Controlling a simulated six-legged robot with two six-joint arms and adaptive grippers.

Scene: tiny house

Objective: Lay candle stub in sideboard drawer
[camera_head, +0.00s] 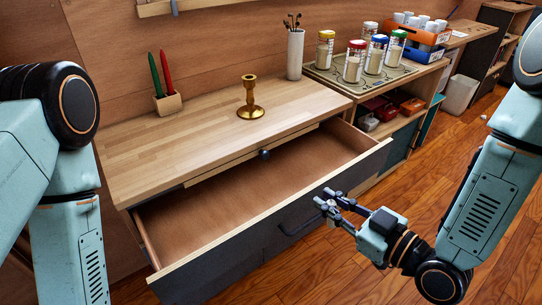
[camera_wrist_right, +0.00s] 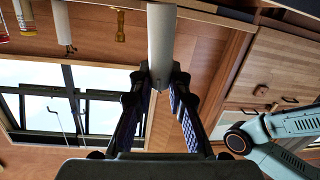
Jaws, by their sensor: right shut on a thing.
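The sideboard (camera_head: 195,115) has a wide drawer (camera_head: 240,195) pulled open, and its visible floor is bare. My right gripper (camera_head: 328,203) is at the drawer's front, toward its right end. In the right wrist view its two fingers (camera_wrist_right: 160,85) are shut on a pale cylinder, which I take as the candle stub (camera_wrist_right: 161,42). The stub reaches from the fingertips to the picture's top edge.
A brass candlestick (camera_head: 250,98) stands on the sideboard top, near a red and green candle holder (camera_head: 167,103) and a white utensil vase (camera_head: 295,53). Spice jars (camera_head: 355,61) stand on a tray at the right. A dark knob (camera_head: 264,154) shows above the drawer.

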